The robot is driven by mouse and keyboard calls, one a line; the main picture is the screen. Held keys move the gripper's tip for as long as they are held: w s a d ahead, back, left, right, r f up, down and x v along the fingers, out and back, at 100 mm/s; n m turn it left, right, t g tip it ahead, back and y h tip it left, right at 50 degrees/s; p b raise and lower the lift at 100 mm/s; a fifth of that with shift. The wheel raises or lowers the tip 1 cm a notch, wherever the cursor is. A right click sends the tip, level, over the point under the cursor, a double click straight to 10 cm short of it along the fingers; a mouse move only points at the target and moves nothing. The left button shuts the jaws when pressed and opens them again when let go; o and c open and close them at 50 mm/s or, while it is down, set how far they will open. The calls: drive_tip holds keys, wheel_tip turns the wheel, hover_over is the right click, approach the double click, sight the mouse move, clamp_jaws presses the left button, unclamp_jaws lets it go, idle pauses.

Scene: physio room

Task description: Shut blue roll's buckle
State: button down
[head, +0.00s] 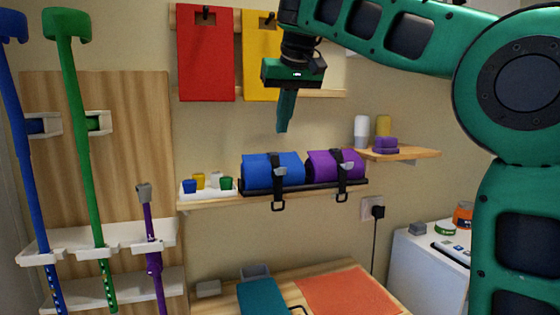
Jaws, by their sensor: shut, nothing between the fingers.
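The blue roll (262,170) lies on a black tray on the wall shelf. A black strap (277,173) runs over its right part, with a grey buckle piece (279,164) near the top front. The strap's black loop end (278,206) hangs below the shelf edge; whether the buckle is joined is too small to tell. My gripper (283,130) is shut and empty, pointing down in the air above the blue roll and apart from it.
A purple roll (322,163) with a similar strap lies to the right. Small coloured cups stand in a white tray (200,194) on the left. Bottles (361,132) stand on a side shelf (415,154). Red (207,60) and yellow (261,40) boards hang behind my gripper.

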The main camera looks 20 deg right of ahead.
sight(281, 172)
drive_tip(key=shift+f, duration=0.15)
drive_tip(key=x, duration=1)
drive_tip(key=s, duration=0.2)
drive_tip(key=shift+s, duration=0.35)
drive_tip(key=shift+s+f, duration=0.15)
drive_tip(key=shift+s, duration=0.5)
